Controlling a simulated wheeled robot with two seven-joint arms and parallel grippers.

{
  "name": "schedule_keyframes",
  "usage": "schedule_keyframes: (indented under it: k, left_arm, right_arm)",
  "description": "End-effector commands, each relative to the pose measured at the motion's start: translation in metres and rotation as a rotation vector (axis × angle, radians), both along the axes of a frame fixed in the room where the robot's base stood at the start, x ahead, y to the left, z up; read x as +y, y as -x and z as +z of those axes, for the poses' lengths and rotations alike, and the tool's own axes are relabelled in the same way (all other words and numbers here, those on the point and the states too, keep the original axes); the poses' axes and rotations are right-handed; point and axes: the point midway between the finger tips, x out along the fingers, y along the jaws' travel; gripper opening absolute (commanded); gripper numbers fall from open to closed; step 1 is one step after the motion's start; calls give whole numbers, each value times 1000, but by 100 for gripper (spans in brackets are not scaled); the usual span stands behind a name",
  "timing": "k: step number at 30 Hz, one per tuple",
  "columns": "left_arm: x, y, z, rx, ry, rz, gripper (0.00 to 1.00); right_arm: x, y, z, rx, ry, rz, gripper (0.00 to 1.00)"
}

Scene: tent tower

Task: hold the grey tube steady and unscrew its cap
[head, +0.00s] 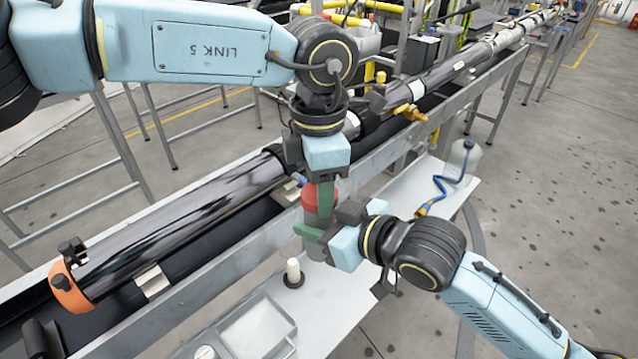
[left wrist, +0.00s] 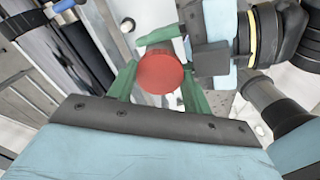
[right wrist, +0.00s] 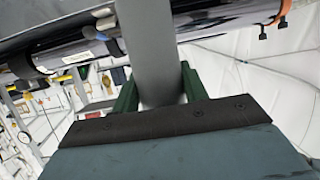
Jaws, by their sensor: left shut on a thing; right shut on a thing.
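The grey tube (right wrist: 150,45) stands between the green fingers of my right gripper (right wrist: 158,95), which is shut on it. In the head view a short part of the tube (head: 315,250) shows below that gripper. The round red cap (head: 314,200) sits on top of the tube. My left gripper (head: 322,197) reaches down from above and is shut on the cap. In the left wrist view the cap (left wrist: 160,72) lies between its green fingers, with the right gripper close by. The thread between cap and tube is hidden.
Below the grippers is a white bench with a grey tray (head: 255,330) and a pale peg on a black base (head: 293,272). A clear bottle (head: 463,160) with a blue hose (head: 438,190) stands at right. A long black tube (head: 190,215) lies in a metal-railed trough behind.

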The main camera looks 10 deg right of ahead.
Motion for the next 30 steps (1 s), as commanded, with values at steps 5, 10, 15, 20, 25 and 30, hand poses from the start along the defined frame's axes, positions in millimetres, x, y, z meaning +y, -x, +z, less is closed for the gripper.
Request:
schedule_keyframes:
  k: [5, 10, 15, 20, 25, 30]
  left_arm:
    - [0, 0, 6, -1, 1, 1, 22]
    - [0, -1, 12, -1, 0, 1, 22]
    - [0, 0, 18, 0, 1, 0, 22]
    - [0, 0, 21, 0, 1, 0, 22]
    - [0, 0, 21, 0, 0, 0, 22]
    - [0, -1, 25, -1, 0, 0, 22]
  right_arm:
    - [0, 0, 1, -1, -1, 0, 0]
    - [0, 0, 1, -1, -1, 0, 0]
    - [0, 0, 1, -1, -1, 0, 0]
    - [0, 0, 1, -1, -1, 0, 0]
    - [0, 0, 1, -1, -1, 0, 0]
    - [0, 0, 1, -1, -1, 0, 0]
